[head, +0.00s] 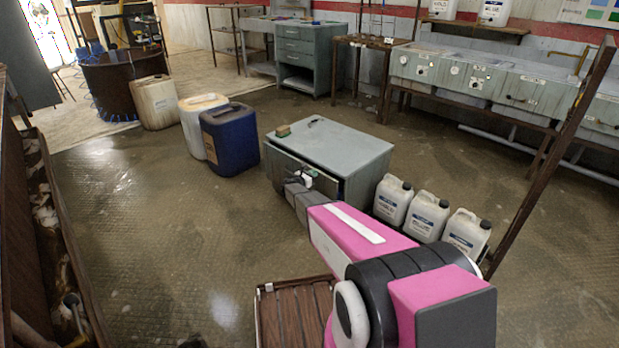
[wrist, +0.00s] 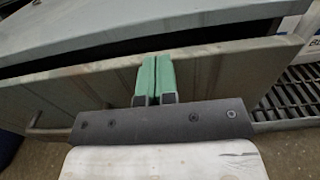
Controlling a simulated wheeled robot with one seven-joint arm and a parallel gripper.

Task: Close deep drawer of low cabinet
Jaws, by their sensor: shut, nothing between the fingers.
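The low cabinet (head: 345,148) is a grey-green box with a flat top on the floor in the head view. Its deep drawer (wrist: 75,84) stands partly out, with a dark gap between the top edge of its front and the cabinet top in the wrist view. A bar handle (wrist: 38,126) shows at the left of the drawer front, partly hidden by my gripper. My gripper (wrist: 152,62) is shut and empty, its green fingertips against or just before the upper part of the drawer front. In the head view my arm hides part of the front.
White jugs (head: 427,217) stand right of the cabinet. A blue drum (head: 230,138) and pale canisters (head: 154,101) stand to its left. A slatted brown crate (head: 290,312) lies in front.

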